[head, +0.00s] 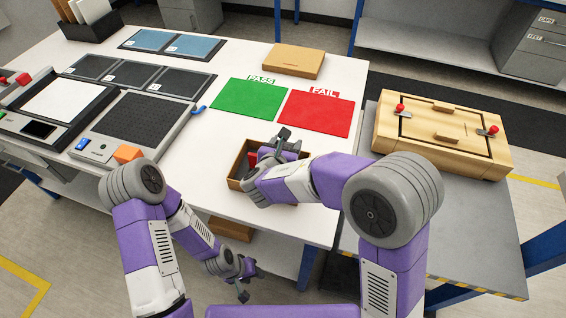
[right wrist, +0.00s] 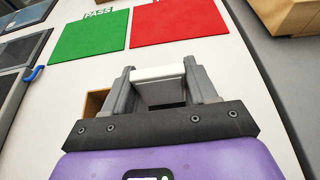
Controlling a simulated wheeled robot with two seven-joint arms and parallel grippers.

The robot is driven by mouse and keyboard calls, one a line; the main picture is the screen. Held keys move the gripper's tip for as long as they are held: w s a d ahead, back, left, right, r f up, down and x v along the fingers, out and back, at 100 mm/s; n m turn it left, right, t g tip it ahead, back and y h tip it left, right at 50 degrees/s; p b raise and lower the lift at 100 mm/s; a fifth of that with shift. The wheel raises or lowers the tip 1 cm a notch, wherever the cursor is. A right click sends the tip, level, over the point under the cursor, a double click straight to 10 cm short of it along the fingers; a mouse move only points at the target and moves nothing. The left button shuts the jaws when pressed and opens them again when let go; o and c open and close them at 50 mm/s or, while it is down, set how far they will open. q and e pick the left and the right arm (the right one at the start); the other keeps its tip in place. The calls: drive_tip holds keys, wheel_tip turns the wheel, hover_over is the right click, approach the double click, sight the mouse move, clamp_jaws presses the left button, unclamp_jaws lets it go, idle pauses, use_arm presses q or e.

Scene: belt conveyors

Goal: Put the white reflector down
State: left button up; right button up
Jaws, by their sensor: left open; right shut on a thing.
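My right gripper (head: 281,143) is shut on the white reflector (right wrist: 158,72), which shows as a white bar between the fingers in the right wrist view. In the head view the reflector is hidden by the gripper. This gripper is over the brown open box (head: 236,171), just in front of the red FAIL mat (head: 319,113) and the green PASS mat (head: 249,100). Both mats look empty. My left gripper (head: 243,286) is open and empty, low in front of the table edge.
Something red (head: 252,158) shows in the box. A flat cardboard box (head: 293,61) lies behind the mats. A wooden fixture with red-knobbed clamps (head: 441,137) stands at right.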

drive_tip(key=shift+f+b, duration=0.95)
drive_tip(key=shift+f, duration=1.7)
drive_tip(key=shift+f, duration=0.1)
drive_tip(key=o, duration=0.6)
drive_tip(key=shift+f, duration=0.15)
drive_tip(key=shift+o, duration=0.9)
